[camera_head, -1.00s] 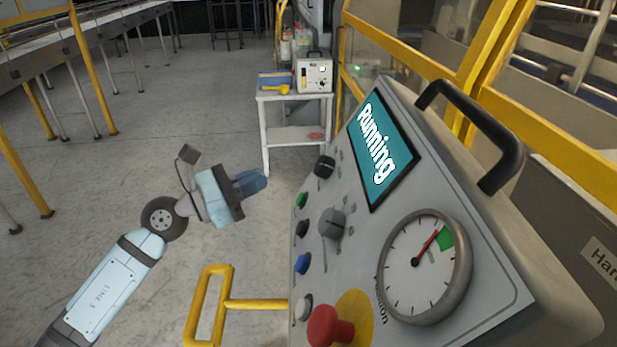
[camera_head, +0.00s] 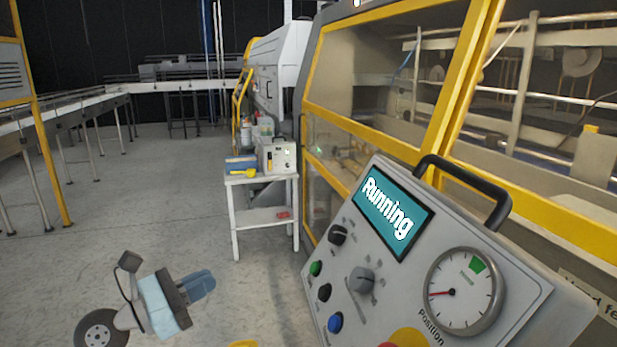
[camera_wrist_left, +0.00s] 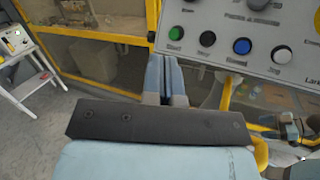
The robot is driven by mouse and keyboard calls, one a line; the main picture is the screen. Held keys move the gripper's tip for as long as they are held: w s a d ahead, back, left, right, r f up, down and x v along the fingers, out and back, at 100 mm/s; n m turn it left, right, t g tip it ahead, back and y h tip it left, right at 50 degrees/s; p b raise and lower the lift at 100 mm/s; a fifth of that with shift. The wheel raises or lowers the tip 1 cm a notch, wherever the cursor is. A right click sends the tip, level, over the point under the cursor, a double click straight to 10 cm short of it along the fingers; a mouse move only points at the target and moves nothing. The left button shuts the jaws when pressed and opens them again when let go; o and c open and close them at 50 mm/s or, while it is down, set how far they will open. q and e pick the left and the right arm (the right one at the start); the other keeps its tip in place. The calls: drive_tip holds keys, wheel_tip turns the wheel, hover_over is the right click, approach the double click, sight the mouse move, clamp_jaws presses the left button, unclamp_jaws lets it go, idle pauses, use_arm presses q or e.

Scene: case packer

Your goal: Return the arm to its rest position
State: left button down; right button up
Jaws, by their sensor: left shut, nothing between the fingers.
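My left gripper (camera_head: 203,284) is at the lower left of the head view, above the floor and to the left of the control panel (camera_head: 447,259). Its blue fingers are together with nothing between them, and they show closed in the left wrist view (camera_wrist_left: 166,75). A gap of floor separates them from the panel in the head view. The panel's screen (camera_head: 393,214) reads "Running".
A white cart (camera_head: 262,219) with a box-shaped device (camera_head: 278,155) on top stands ahead. A yellow-framed machine enclosure (camera_head: 450,100) fills the right side behind the panel. Conveyors (camera_head: 60,115) run along the left. Open floor (camera_head: 150,200) lies between.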

use_arm(q)
drive_tip(key=s+a+f+n+t+y+p, duration=0.1)
drive_tip(key=s+a+f+n+t+y, duration=0.2)
drive_tip(key=f+n, duration=0.9)
drive_tip(key=s+f+n+t+y, duration=0.3)
drive_tip(key=s+f+n+y, duration=0.25)
drive_tip(key=n, duration=1.25)
drive_tip(key=s+d+f+n+g+y+p, duration=0.1)
drive_tip(key=s+f+n+g+y, duration=0.2)
drive_tip(key=s+f+n+g, duration=0.4)
drive_tip(key=s+f+n, duration=0.8)
drive_tip(key=f+n, duration=0.1)
drive_tip(key=f, duration=0.3)
drive_tip(key=shift+s+f+y, duration=0.25)
drive_tip(key=shift+s+y, duration=0.1)
use_arm(e)
drive_tip(key=shift+s+a+r, duration=0.1)
drive_tip(key=shift+s+r, duration=0.15)
drive_tip(key=shift+r, duration=0.75)
